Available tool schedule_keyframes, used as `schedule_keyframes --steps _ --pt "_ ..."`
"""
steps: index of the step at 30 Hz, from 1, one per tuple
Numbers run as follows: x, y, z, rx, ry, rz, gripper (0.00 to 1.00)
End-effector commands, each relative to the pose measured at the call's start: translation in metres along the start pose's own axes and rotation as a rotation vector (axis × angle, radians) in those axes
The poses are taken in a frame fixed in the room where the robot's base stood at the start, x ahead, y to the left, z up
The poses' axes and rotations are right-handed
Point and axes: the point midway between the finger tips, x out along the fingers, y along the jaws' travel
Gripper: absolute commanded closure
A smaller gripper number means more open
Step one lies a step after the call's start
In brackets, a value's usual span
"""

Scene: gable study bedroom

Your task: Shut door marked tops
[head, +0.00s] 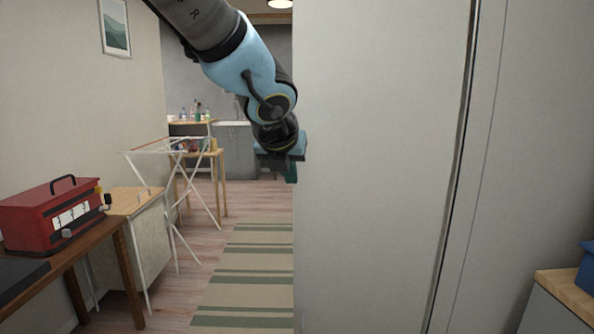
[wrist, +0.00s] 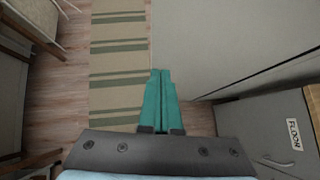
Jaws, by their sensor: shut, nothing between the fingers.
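A large pale grey door panel (head: 380,170) fills the right half of the head view, its free edge upright near the middle. No "tops" marking shows, so I cannot confirm which door it is. In the wrist view the pale panel (wrist: 220,40) spans the upper right. My gripper (wrist: 160,72), with teal fingers, is shut and empty beside the panel's edge; I cannot tell whether it touches. In the head view my gripper (head: 291,174) points down at the panel's left edge, partly hidden by it.
A dark grey front with a label (wrist: 293,135), apparently "FLOOR", is at lower right in the wrist view. A striped rug (head: 245,275) lies on clear floor left of the panel. A drying rack (head: 170,150) and a table with a red toolbox (head: 50,215) stand further left.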

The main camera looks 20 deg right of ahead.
Motion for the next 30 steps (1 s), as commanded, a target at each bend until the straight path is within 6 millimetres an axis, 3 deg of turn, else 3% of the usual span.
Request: schedule_keyframes --steps 5,17,22,30 --pt "0.023 -0.001 -0.003 0.009 0.001 -0.001 1.00" --pt "0.104 -0.001 -0.004 0.007 0.002 0.000 1.00" --pt "0.116 -0.001 0.019 0.005 0.000 -0.001 1.00" --pt "0.127 -0.001 0.028 0.005 0.000 -0.001 1.00"
